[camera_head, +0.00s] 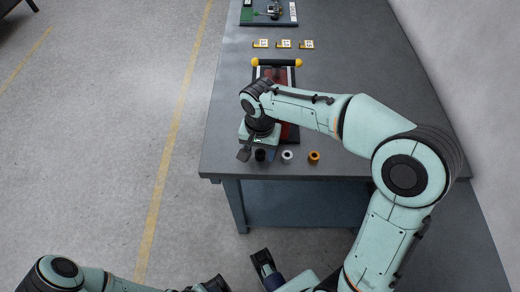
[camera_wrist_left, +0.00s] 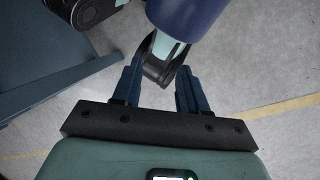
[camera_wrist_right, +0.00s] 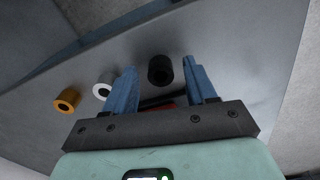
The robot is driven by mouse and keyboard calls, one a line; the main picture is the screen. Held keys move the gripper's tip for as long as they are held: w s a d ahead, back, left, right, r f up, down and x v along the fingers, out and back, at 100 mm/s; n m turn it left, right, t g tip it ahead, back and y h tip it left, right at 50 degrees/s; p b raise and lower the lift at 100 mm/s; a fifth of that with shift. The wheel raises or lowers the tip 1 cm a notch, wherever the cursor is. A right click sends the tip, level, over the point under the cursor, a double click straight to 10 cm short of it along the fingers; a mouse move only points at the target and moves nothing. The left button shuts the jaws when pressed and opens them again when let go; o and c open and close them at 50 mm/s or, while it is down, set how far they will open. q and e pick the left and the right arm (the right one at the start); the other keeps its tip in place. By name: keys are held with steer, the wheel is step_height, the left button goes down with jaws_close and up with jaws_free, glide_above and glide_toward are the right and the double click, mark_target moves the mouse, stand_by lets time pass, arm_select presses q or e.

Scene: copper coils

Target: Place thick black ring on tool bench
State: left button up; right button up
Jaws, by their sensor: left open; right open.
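A thick black ring (camera_head: 260,155) stands near the front left edge of the grey bench (camera_head: 228,120). In the right wrist view the black ring (camera_wrist_right: 160,70) shows between the open fingertips of my right gripper (camera_wrist_right: 159,76). In the head view my right gripper (camera_head: 253,150) is low at the ring, with one dark finger to its left. I cannot tell whether the fingers touch it. My left gripper (camera_wrist_left: 155,80) is open and empty, away from the bench, over the floor.
A white-grey ring (camera_head: 287,155) and an orange coil (camera_head: 314,156) stand right of the black ring. Behind my right arm is a red item with a yellow-ended handle (camera_head: 277,63). Several small yellow-white cards (camera_head: 284,43) and a green board (camera_head: 247,15) lie farther back.

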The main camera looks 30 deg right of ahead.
mark_target(260, 154)
step_height(260, 154, up, 12)
steer(key=p, duration=0.2)
steer(key=shift+f, duration=0.1)
stand_by(0.5)
